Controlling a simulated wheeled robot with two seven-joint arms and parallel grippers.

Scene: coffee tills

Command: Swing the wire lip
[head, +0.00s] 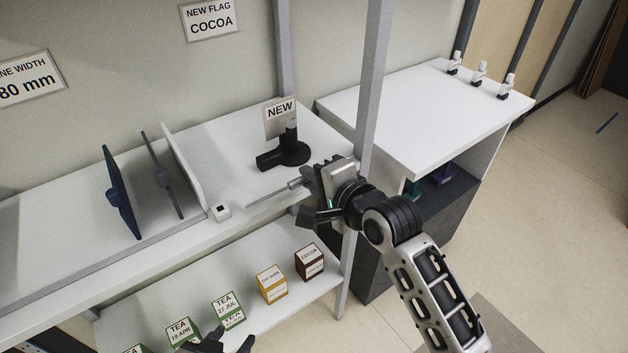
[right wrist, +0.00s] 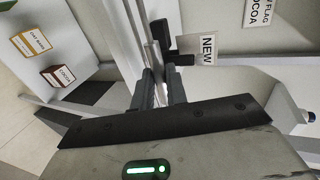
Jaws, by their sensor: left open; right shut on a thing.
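The wire lip appears as a thin grey bar (head: 266,198) near the front edge of the upper white shelf (head: 240,170). Its right end runs to my right gripper (head: 302,184), which is shut on it at the shelf's right front. In the right wrist view, a narrow grey piece (right wrist: 154,58) shows between the fingers of the right gripper (right wrist: 160,76). The exact contact is too small to tell. My left gripper (head: 208,345) is low at the bottom edge, in front of the lower shelf, open and partly cut off.
Behind the bar stands a black holder (head: 284,154) with a NEW card (head: 280,112). Several tea boxes and a cocoa box (head: 309,262) stand below. A grey post (head: 371,80) rises close behind my right gripper.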

